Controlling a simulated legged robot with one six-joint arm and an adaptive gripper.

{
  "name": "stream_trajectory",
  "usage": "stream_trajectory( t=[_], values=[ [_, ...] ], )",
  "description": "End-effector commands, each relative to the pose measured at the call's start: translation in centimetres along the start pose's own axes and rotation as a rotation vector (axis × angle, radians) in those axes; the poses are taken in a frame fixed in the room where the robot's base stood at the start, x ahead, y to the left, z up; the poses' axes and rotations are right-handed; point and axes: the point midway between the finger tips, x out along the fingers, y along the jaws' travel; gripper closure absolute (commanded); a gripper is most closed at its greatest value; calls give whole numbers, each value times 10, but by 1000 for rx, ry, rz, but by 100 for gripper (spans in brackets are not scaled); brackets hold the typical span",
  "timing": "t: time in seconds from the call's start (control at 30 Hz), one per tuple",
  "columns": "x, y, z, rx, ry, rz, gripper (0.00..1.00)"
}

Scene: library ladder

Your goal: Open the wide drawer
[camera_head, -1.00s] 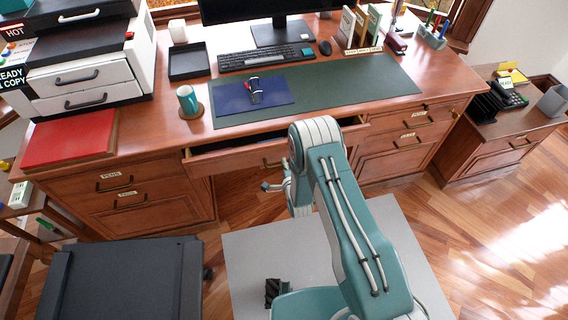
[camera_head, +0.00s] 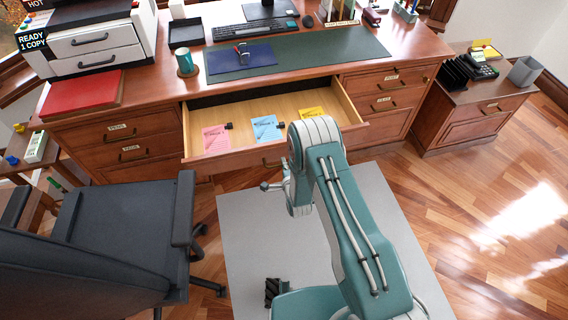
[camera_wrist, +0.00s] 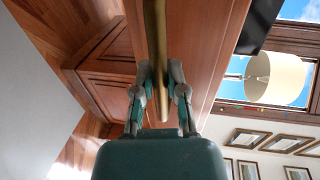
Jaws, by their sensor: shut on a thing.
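The wide drawer (camera_head: 240,156) in the middle of the wooden desk is pulled well out. Inside it lie a pink paper (camera_head: 216,138), a blue paper (camera_head: 266,128) and a yellow paper (camera_head: 312,114), with small dark clips near them. My gripper (camera_wrist: 160,92) is shut on the drawer's brass handle (camera_wrist: 154,35) in the wrist view. In the head view my arm hides part of the drawer front, and the gripper (camera_head: 272,186) shows only partly beside it.
A black office chair (camera_head: 125,225) stands at the left, close to the drawer's left side. Side drawers (camera_head: 385,100) on the desk are shut. A grey mat (camera_head: 240,240) lies on the floor under my arm. The wooden floor (camera_head: 480,220) at the right is clear.

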Motion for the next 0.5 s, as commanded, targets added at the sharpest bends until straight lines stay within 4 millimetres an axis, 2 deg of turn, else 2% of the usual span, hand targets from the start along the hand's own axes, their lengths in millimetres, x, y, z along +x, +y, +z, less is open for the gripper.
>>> stream_trajectory(
  t=[0.47,0.5],
  values=[
    [1,-2,-1,1,2,-5,100],
    [1,-2,-1,1,2,-5,65]
  ],
)
